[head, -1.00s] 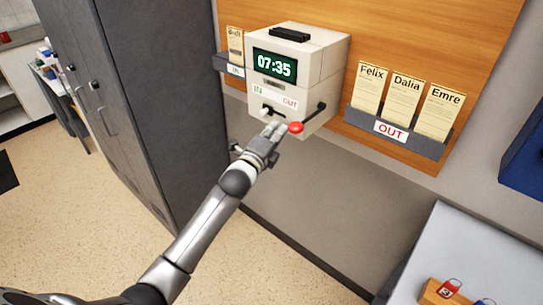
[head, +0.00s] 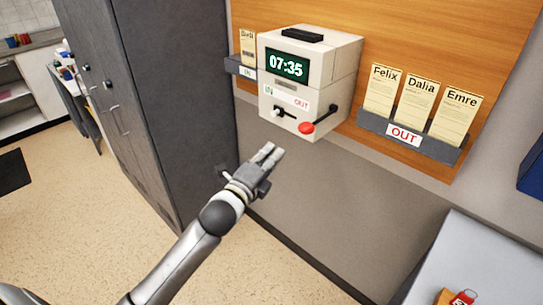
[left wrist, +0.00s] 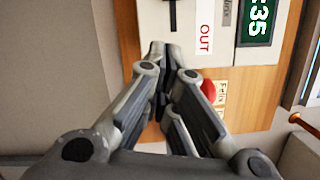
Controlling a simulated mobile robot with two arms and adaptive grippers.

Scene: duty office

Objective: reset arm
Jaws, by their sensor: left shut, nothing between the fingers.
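My left gripper (head: 270,154) is shut and empty. In the head view it is below and a little left of the time clock (head: 308,85), apart from it, in front of the grey wall. The clock is a cream box with a green 07:35 display, IN and OUT labels, a small lever (head: 284,112) and a red knob (head: 306,127) on a dark arm. My right gripper is not in view.
An OUT rack (head: 415,138) with cards for Felix, Dalia and Emre hangs right of the clock. An IN rack (head: 241,68) with one card hangs left. A dark cabinet (head: 150,100) stands at left. A grey table (head: 460,255) is at lower right.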

